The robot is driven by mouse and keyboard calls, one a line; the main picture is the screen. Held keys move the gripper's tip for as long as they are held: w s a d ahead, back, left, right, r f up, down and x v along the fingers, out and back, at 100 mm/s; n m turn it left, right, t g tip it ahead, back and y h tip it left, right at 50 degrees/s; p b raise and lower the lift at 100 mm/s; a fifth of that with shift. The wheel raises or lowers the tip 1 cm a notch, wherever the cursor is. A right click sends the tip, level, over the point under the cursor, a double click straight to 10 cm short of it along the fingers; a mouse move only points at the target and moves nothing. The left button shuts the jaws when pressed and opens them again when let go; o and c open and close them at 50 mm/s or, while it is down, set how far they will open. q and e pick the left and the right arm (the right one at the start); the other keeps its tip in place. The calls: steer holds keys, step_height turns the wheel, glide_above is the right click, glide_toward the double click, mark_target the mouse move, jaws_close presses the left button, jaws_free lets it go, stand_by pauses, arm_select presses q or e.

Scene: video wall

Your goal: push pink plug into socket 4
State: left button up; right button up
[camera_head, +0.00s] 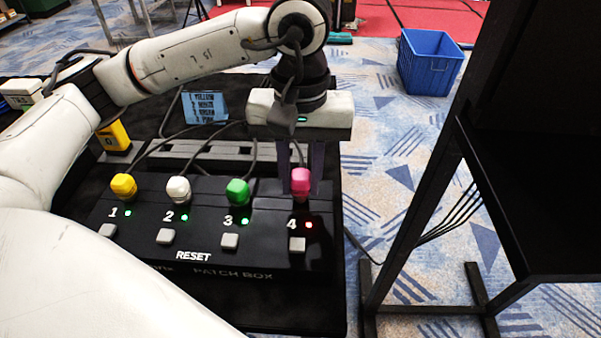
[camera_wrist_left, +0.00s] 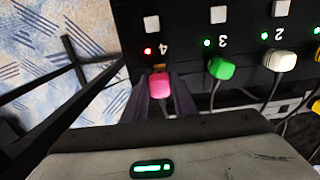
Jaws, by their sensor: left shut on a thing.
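The pink plug (camera_head: 300,182) stands at socket 4 on the black patch box (camera_head: 225,274), by the label 4 and a red light (camera_head: 309,225). How deep it sits cannot be told. My left gripper (camera_head: 301,178) points down and is shut on the pink plug. In the left wrist view the pink plug (camera_wrist_left: 159,85) sits between the two dark fingers, with a bit of orange-yellow at the socket edge beside it. The yellow plug (camera_head: 124,186), white plug (camera_head: 178,189) and green plug (camera_head: 238,191) stand at sockets 1, 2 and 3, each with a green light. My right gripper is not seen.
A blue card (camera_head: 205,107) with a written list stands behind the box. Grey buttons line the box front, one (camera_head: 297,244) below socket 4. A black metal frame (camera_head: 420,190) stands close on the right. A blue crate (camera_head: 430,62) sits on the carpet behind.

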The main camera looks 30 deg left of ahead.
arm_select(q)
steer(key=shift+f, duration=0.2)
stand_by(0.9)
steer(key=shift+b, duration=0.8)
stand_by(0.6)
steer(key=shift+f+b, duration=1.05)
steer(key=shift+b, duration=0.15)
steer(key=shift+f+b, duration=0.45)
steer(key=o, duration=1.7)
steer(key=shift+c, duration=0.2)
